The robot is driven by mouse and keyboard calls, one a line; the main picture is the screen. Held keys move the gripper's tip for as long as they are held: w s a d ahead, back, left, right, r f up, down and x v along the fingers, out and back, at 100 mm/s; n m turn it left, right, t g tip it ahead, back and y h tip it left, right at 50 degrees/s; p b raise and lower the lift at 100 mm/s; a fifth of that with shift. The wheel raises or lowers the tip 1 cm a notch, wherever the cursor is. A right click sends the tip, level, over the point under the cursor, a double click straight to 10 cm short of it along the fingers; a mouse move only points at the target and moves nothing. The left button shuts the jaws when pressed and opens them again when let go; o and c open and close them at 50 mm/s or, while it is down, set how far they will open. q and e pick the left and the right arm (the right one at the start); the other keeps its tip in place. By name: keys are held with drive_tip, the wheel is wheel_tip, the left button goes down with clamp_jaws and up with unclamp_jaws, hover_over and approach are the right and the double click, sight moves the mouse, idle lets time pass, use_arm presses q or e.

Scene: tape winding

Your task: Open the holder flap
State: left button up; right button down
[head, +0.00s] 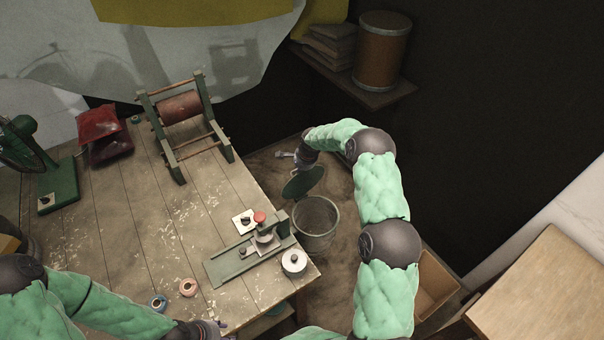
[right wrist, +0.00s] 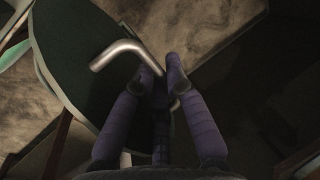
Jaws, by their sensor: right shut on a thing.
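A green bench fixture (head: 245,258), which looks like the holder, stands at the table's front right corner. A red knob (head: 259,217) shows at its back; I cannot make out which part is the flap. My right gripper (head: 300,163) is off the table, beyond the fixture and to its right. It is shut on a bent metal rod (right wrist: 118,52). A dark green disc (head: 302,182) hangs just below this gripper; whether rod and disc are joined is unclear. My left gripper (head: 210,328) is low at the table's front edge, its jaws too small to judge.
A white roll (head: 294,262) and a small white square (head: 244,222) lie by the fixture. A roller frame (head: 183,115) stands farther back. The table's middle is clear.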

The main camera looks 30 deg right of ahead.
drive_tip(key=shift+w+r, duration=0.15)
drive_tip(key=shift+w, duration=0.05)
drive_tip(key=c, duration=1.5)
unclamp_jaws()
drive_tip(key=shift+s, duration=0.1)
drive_tip(key=v, duration=1.2)
